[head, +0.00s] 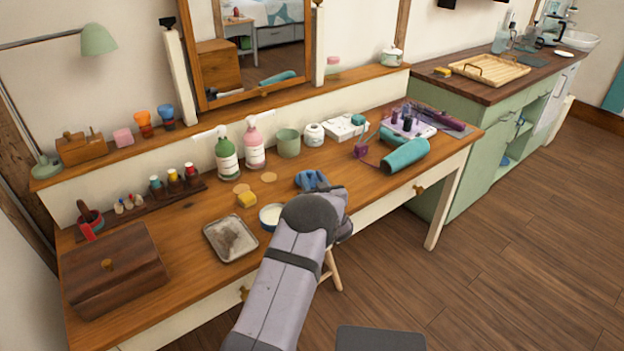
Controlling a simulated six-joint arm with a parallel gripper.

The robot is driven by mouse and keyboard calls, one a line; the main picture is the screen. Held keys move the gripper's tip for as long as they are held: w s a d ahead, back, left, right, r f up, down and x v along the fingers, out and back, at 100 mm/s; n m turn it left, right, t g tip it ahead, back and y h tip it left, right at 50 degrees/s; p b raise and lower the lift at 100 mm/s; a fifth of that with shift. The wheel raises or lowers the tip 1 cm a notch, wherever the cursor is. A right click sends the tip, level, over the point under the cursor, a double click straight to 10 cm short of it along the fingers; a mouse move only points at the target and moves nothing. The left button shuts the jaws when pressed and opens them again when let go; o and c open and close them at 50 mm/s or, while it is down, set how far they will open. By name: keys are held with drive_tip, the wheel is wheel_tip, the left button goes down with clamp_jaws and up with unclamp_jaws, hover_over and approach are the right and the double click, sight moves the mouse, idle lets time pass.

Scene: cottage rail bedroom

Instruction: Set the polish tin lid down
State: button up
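A small round tin (271,216) with a blue rim and pale contents stands on the wooden dressing table (190,237), just left of my arm. It may be the polish tin. I cannot make out its lid in this view. My arm reaches over the front edge of the table, and its bulky joint hides the spot beyond. Only a dark grey part near the end of my arm shows, right of that joint. The gripper's fingers are hidden, so I cannot see whether they are open or hold the lid.
A blue cloth (311,180) lies behind my arm. Pump bottles (254,150) stand further back.

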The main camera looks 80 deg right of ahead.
drive_tip(key=shift+r, duration=0.15)
drive_tip(key=shift+a, duration=0.1)
drive_tip(key=shift+s+a, duration=0.15)
drive_tip(key=shift+a, duration=0.1)
drive_tip(key=v, duration=1)
drive_tip(key=shift+s+a+r, duration=0.1)
drive_tip(key=shift+o, duration=0.5)
drive_tip(key=shift+s+a, duration=0.15)
drive_tip(key=shift+a, duration=0.3)
